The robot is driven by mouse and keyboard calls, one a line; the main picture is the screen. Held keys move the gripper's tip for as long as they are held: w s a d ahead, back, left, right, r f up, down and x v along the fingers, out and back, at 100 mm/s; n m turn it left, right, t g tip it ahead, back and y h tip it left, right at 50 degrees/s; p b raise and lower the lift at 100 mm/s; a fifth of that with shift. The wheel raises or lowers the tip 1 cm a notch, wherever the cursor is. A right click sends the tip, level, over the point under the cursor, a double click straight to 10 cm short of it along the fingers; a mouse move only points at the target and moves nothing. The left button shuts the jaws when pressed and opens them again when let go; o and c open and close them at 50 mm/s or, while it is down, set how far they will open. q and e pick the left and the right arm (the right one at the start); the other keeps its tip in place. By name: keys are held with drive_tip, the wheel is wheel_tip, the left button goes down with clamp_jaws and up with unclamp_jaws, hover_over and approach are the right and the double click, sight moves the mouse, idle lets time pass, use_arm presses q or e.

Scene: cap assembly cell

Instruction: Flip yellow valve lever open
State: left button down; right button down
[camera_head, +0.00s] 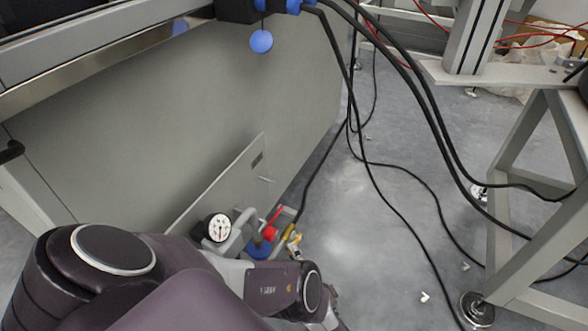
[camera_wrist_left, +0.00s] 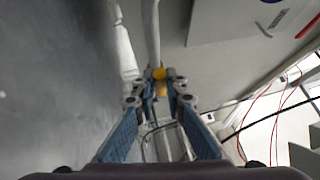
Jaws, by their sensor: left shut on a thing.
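The yellow valve lever (camera_head: 289,231) is low beside the grey machine in the head view, next to a red lever (camera_head: 273,216) and a white dial gauge (camera_head: 217,227). In the left wrist view the yellow part (camera_wrist_left: 159,73) lies between my fingertips, in front of a pale pipe. My left gripper (camera_wrist_left: 161,88) is shut on the yellow lever, its blue-padded fingers closing in from both sides. In the head view my own arm hides most of this gripper and part of the valve. My right gripper is in neither view.
A grey machine panel (camera_head: 190,110) stands left of the valve. Black cables (camera_head: 400,180) hang and run across the floor to the right. A grey frame leg (camera_head: 520,255) stands at the right. Floor between is mostly clear.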

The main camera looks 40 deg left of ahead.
use_arm(q)
drive_tip(key=c, duration=2)
unclamp_jaws()
drive_tip(key=shift+o, duration=0.2)
drive_tip(key=shift+r+m, duration=0.15)
drive_tip(key=shift+m, duration=0.15)
